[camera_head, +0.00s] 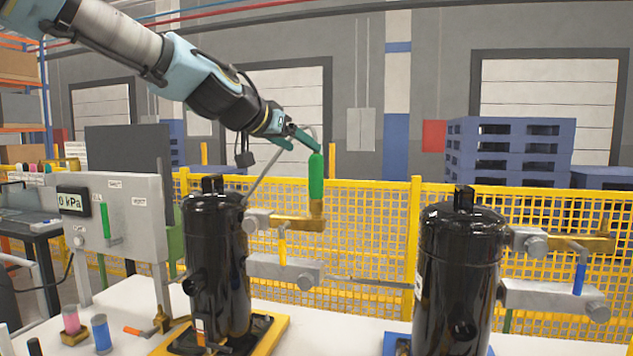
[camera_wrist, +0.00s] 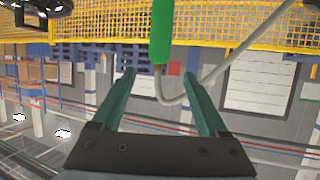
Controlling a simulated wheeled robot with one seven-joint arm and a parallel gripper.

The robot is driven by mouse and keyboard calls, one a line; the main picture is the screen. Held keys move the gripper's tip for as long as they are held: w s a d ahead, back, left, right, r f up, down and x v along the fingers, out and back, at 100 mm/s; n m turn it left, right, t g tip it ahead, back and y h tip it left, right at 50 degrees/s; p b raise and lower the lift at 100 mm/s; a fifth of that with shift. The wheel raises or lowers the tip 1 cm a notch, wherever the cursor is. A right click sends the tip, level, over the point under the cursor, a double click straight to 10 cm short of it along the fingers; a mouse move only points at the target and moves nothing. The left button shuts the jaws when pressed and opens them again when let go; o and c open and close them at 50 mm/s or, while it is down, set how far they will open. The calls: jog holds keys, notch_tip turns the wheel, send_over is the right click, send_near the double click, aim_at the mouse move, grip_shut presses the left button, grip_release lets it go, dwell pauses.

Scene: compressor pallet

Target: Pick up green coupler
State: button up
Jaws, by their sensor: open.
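The green coupler (camera_head: 316,176) stands upright on a brass fitting (camera_head: 310,221) at the upper pipe stub of the left black compressor (camera_head: 213,265). A thin grey hose (camera_head: 262,178) runs from its top and curves down to the left. My gripper (camera_head: 299,138) is above and slightly left of the coupler in the head view, open and empty. In the wrist view the coupler (camera_wrist: 161,32) lies just beyond my open fingertips (camera_wrist: 158,74), lined up with the gap between them. Whether it touches a finger cannot be told.
A second black compressor (camera_head: 459,270) stands to the right. A gauge panel (camera_head: 125,215) reading 0 kPa with a green handle (camera_head: 105,222) is at left. Pink and blue spools (camera_head: 102,333) sit on the white table (camera_head: 345,335). A yellow mesh fence (camera_head: 375,230) runs behind.

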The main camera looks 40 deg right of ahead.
aim_at(322, 163)
jog(key=p+x, duration=0.1)
jog(key=x, duration=0.2)
jog(key=p+x, duration=0.2)
jog(key=x, duration=0.1)
jog(key=p+x, duration=0.1)
jog(key=x, duration=0.2)
jog(key=shift+s+d+f+p, duration=0.1)
jog(key=shift+d+f+p, duration=0.2)
jog(key=shift+f+p, duration=0.15)
jog(key=shift+d+f, duration=0.3)
grip_shut()
dwell(0.4)
